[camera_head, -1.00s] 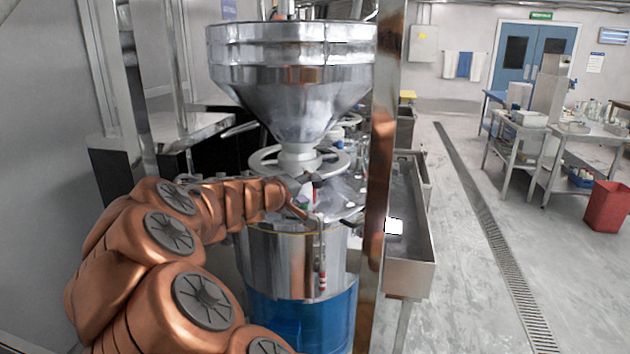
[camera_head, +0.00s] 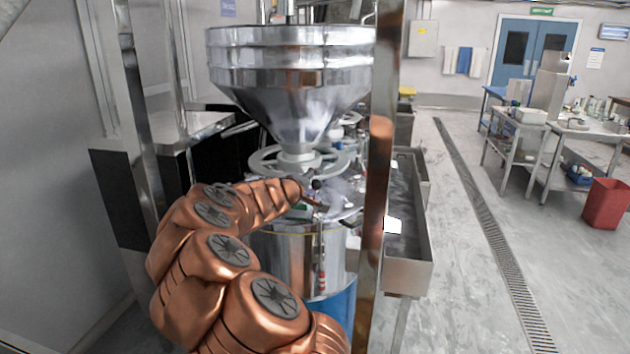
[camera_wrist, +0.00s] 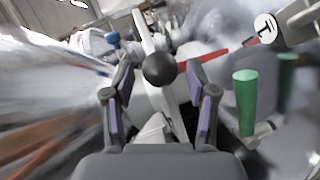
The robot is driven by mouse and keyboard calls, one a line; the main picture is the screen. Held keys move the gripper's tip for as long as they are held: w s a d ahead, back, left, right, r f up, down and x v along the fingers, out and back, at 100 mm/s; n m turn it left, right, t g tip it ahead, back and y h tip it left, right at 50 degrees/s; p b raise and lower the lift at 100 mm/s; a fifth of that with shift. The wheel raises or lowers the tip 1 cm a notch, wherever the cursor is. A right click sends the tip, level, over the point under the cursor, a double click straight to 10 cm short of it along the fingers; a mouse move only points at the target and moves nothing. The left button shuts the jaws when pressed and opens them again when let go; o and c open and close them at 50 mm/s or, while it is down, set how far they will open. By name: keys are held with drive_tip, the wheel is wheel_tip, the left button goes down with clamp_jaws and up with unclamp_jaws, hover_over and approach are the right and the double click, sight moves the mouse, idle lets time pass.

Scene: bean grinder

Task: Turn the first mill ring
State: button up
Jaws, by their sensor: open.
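A grey spoked ring (camera_head: 258,161) sits level around the neck of the steel hopper (camera_head: 290,80), above the steel mill drum (camera_head: 283,250). My gripper (camera_head: 316,194) is at the front of the mill, just below the ring; it is small and partly lost among the mill parts in the head view. In the wrist view my gripper (camera_wrist: 160,115) is open, its two fingers apart. A black ball knob (camera_wrist: 160,70) shows between and beyond the fingertips. I cannot tell whether they touch it. A round disc marked 1 (camera_wrist: 266,27) is at the upper right.
A green handle (camera_wrist: 245,103) stands close right of my fingers, with a red pointer (camera_wrist: 228,49) above it. A steel post (camera_head: 379,170) rises just right of the mill. A steel trough (camera_head: 408,271) lies beyond it.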

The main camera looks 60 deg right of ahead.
drive_tip(key=shift+x, duration=0.8)
drive_tip(key=shift+c, duration=0.4)
clamp_jaws()
